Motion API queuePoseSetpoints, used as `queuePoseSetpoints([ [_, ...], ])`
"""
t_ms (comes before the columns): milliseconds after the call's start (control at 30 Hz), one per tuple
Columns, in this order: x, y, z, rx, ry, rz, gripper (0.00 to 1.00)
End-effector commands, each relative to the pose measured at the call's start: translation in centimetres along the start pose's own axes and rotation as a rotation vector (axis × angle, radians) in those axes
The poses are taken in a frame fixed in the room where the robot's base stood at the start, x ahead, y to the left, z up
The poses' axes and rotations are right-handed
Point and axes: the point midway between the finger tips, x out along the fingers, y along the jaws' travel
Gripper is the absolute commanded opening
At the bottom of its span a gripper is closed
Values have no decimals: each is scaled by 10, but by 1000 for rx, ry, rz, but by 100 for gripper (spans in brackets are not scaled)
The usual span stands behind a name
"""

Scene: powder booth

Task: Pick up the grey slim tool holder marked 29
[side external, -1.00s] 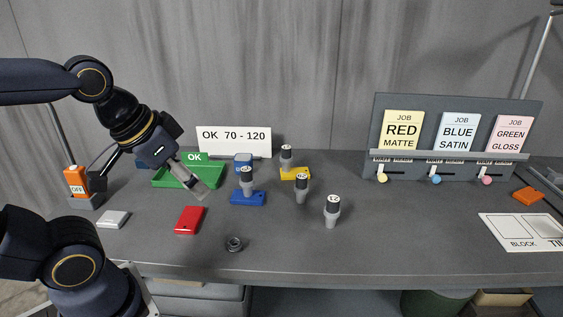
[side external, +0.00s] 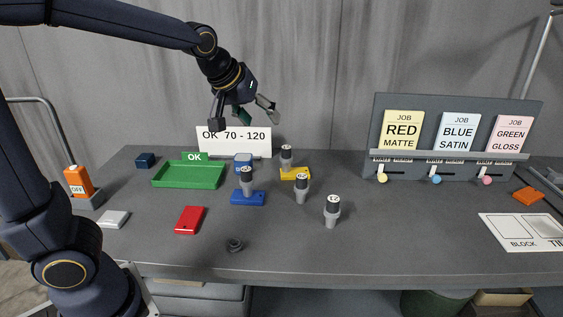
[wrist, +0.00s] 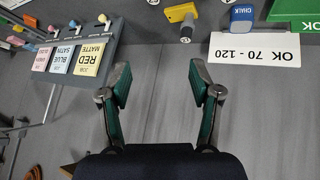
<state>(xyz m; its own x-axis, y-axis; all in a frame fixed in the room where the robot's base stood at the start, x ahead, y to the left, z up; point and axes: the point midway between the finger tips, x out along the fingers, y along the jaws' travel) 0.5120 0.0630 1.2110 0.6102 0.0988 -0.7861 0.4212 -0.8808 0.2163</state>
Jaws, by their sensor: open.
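Several grey slim tool holders with dark collars and white number caps stand upright on the bench in the side view. One is on the blue block (side external: 247,182), one at the yellow block (side external: 286,157), and two stand to the right, the middle one (side external: 302,188) and the front one (side external: 332,211). Their numbers are too small to read, so I cannot tell which is 29. My gripper (side external: 243,117) is open and empty, high above the back of the bench, in front of the sign. In the wrist view its fingers (wrist: 161,88) are spread with nothing between them.
A green tray (side external: 153,183), a sign (side external: 262,143), a red block (side external: 189,220) and a small dark ring (side external: 234,245) are near the holders. The job card board (side external: 455,109) stands back right.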

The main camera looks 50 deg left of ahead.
Motion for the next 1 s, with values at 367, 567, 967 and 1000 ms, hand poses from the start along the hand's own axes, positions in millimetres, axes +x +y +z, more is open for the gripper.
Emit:
queuePoseSetpoints([
  [367,100,36,13,161,-67,-157,63],
  [567,132,33,18,166,-72,-156,63],
  [967,208,22,22,166,-70,-151,63],
  [1000,210,22,22,166,-70,-151,63],
])
